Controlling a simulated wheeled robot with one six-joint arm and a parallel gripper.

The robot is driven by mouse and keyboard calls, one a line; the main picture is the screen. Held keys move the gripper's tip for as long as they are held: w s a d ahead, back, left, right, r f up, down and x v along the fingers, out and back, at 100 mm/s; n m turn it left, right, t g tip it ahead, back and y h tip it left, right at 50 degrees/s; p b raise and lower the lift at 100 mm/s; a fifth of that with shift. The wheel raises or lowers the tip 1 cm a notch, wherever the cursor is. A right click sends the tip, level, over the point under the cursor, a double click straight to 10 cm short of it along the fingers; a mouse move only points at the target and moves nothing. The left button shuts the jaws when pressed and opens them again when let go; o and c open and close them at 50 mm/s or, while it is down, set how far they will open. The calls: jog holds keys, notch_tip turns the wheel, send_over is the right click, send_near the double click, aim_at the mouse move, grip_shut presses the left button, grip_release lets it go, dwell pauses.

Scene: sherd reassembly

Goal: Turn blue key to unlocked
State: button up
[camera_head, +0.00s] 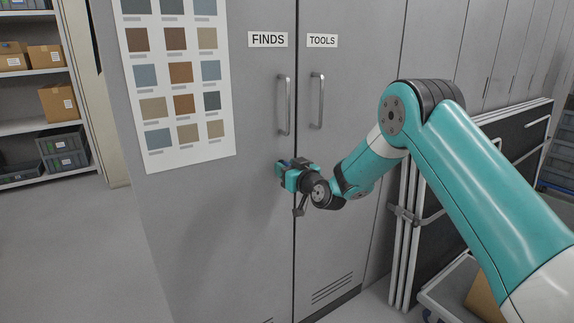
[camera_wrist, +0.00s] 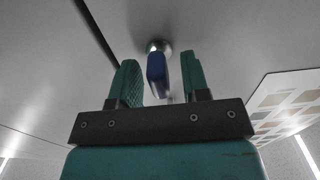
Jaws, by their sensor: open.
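The blue key (camera_wrist: 157,73) sits in a round metal lock (camera_wrist: 158,46) on the grey cabinet door, seen in the wrist view. Its flat head shows nearly edge-on. My gripper (camera_wrist: 160,78) is open, with one teal finger on each side of the key.
The FINDS door handle (camera_head: 284,105) and the TOOLS door handle (camera_head: 317,101) are above my gripper. A colour chart (camera_head: 180,75) hangs at the left. Folded panels (camera_head: 455,190) lean at the right, behind my arm. Shelves with boxes (camera_head: 60,101) stand far left, with open floor before them.

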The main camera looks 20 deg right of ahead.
grip_shut()
jog(key=shift+m, duration=0.4)
jog(key=m, duration=0.3)
jog(key=shift+w+m+b, duration=0.1)
jog(key=shift+m+b, duration=0.3)
jog(key=m, duration=0.4)
jog(key=shift+d+m, duration=0.1)
jog(key=shift+m, duration=0.2)
jog(key=m+p, duration=0.2)
jog(key=m, duration=0.3)
jog(key=shift+d, duration=0.1)
jog(key=shift+f+m+p, duration=0.15)
jog(key=shift+m+p, duration=0.45)
jog(key=shift+m, duration=1.2)
